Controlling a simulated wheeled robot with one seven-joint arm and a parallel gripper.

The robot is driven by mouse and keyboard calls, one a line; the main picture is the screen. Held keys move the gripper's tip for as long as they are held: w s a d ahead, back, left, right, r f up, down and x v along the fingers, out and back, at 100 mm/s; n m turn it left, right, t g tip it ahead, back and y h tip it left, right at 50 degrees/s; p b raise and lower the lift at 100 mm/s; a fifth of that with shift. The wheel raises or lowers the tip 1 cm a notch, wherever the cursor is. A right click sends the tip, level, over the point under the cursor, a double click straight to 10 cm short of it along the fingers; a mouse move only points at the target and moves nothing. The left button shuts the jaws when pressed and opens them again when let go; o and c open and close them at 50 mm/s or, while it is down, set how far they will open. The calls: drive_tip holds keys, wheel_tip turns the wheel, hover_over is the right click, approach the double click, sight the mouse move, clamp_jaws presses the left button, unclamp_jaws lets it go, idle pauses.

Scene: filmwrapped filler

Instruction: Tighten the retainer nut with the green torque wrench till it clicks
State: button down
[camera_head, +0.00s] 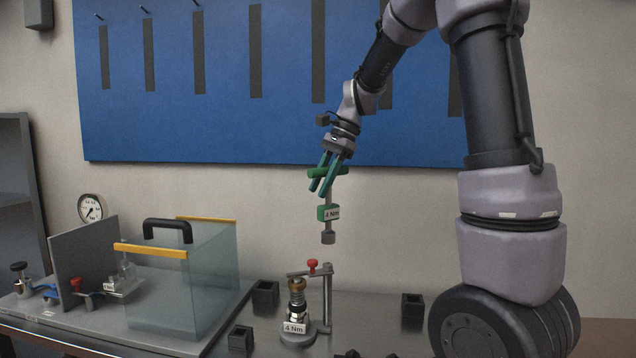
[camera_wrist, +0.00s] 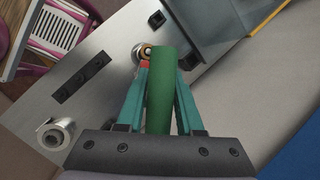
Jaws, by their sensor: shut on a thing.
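The green torque wrench (camera_head: 328,212) hangs upright from my gripper (camera_head: 326,183), with a 4 Nm label on its body and a dark socket at its lower end. My gripper is shut on its green T-handle, which fills the middle of the wrist view (camera_wrist: 161,90). The socket is in the air, above and a little right of the fixture in the head view. The fixture has a brass-coloured retainer nut (camera_head: 297,285) on a stem, a 4 Nm tag and a post with a red-knobbed arm (camera_head: 312,266). In the wrist view the wrench hides part of the fixture.
A clear box (camera_head: 190,290) with a black handle and yellow edges stands on the bench at left. A dial gauge (camera_head: 91,208) is behind it. Small black blocks (camera_head: 265,293) and (camera_head: 413,307) flank the fixture. A blue tool board (camera_head: 280,80) hangs behind my arm.

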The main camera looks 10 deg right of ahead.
sight(321, 205)
idle(0.3)
drive_tip(key=shift+f, duration=3.6)
drive_tip(key=shift+w+m+t, duration=0.25)
drive_tip(key=shift+m+t, duration=0.45)
drive_tip(key=shift+m, duration=0.9)
